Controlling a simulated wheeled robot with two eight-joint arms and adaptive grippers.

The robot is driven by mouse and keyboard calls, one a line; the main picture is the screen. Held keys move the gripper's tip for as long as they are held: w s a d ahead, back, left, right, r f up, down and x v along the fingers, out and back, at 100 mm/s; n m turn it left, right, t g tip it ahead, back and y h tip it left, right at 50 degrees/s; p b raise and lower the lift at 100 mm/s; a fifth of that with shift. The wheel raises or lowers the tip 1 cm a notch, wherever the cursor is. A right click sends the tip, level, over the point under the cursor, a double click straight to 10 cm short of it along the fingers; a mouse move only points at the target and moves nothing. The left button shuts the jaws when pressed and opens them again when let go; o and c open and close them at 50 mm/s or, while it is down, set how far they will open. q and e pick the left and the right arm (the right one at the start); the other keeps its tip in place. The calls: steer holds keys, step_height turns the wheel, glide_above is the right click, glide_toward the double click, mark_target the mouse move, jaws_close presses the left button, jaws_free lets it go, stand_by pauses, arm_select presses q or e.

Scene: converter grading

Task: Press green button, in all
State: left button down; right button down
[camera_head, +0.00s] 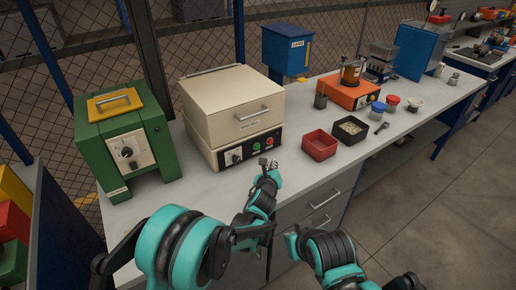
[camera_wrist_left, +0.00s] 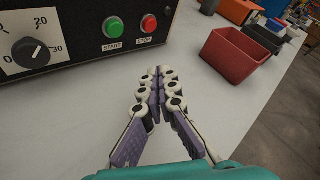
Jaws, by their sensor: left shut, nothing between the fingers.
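The green button (camera_wrist_left: 113,28), labelled START, is on the dark front panel (camera_wrist_left: 70,35) of the cream machine (camera_head: 234,108). It also shows small in the head view (camera_head: 256,146). The red STOP button (camera_wrist_left: 149,23) is just to its right, and a dial knob (camera_wrist_left: 27,51) to its left. My left gripper (camera_wrist_left: 158,72) is shut and empty, its fingertips together, below and in front of the buttons and apart from them. In the head view the left gripper (camera_head: 268,165) is close before the panel. My right arm shows at the lower right; its fingers cannot be made out.
A red bin (camera_head: 320,146) and a dark bin (camera_head: 350,130) stand right of the machine. A green machine (camera_head: 127,140) stands to its left. An orange device (camera_head: 348,93) and small jars are farther right. The grey bench top before the panel is mostly clear.

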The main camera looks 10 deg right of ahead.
mark_target(257, 147)
arm_select(q)
steer(key=w, duration=0.1)
steer(key=w+a, duration=0.1)
steer(key=w, duration=0.1)
steer(key=w+a, duration=0.1)
steer(key=w, duration=0.1)
steer(key=shift+w, duration=0.25)
steer(key=shift+w+a, duration=0.25)
steer(key=shift+w, duration=0.4)
steer(key=shift+w+a, duration=0.1)
steer(key=shift+w, duration=0.05)
stand_by(0.6)
steer(key=shift+w+a, duration=0.1)
steer(key=shift+w, duration=0.15)
steer(key=shift+w+a, duration=0.15)
steer(key=shift+w, duration=0.35)
stand_by(0.7)
stand_by(0.3)
steer(key=shift+s+d, duration=0.3)
steer(key=shift+s, duration=0.6)
